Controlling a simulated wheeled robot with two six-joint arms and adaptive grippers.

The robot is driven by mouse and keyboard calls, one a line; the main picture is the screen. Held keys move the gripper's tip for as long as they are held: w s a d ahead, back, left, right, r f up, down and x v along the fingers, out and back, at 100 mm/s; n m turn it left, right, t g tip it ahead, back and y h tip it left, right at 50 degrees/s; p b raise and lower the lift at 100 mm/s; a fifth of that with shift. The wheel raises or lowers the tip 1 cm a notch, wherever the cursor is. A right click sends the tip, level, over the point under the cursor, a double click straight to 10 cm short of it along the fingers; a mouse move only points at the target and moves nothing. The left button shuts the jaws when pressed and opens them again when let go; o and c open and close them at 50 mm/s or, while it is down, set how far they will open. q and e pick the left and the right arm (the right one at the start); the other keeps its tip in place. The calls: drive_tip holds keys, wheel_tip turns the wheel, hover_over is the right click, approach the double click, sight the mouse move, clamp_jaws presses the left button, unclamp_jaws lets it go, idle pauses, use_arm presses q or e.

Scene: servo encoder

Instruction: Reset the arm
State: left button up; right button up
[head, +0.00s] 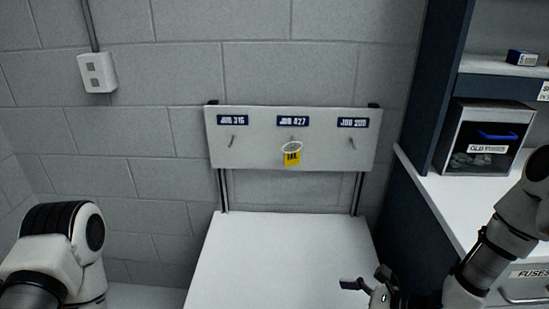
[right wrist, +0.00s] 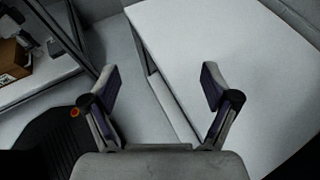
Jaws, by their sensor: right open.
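My right gripper (head: 366,291) is low in the head view, over the right front part of the white table. In the right wrist view my right gripper (right wrist: 161,88) has its two fingers wide apart with nothing between them. The table's edge and the floor lie below it. My right arm (head: 485,255) reaches in from the right side of the head view. Part of my left arm (head: 62,245) shows at the lower left, bent; its gripper is out of the picture.
A white board (head: 260,158) with several hooks and job labels stands behind the table (head: 270,265). A yellow tag (head: 292,158) with a ring hangs at the middle hook. A bin labelled old fuses (head: 487,148) sits on the right counter. The visible tabletop is bare.

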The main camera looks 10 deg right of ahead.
drive_tip(key=s+a+f+n+g+h+p, duration=0.35)
drive_tip(key=s+f+p, duration=0.35)
drive_tip(key=s, duration=0.4)
drive_tip(key=s+d+f+n+g+h, duration=0.3)
drive_tip(key=s+d+n+h, duration=0.4)
drive_tip(key=n, duration=1.4)
drive_tip(key=shift+s+d+f+g, duration=0.4)
drive_tip(key=shift+s+d+g, duration=0.15)
drive_tip(key=shift+s+d, duration=0.6)
drive_tip(key=shift+s+a+h, duration=0.1)
drive_tip(key=shift+h, duration=0.15)
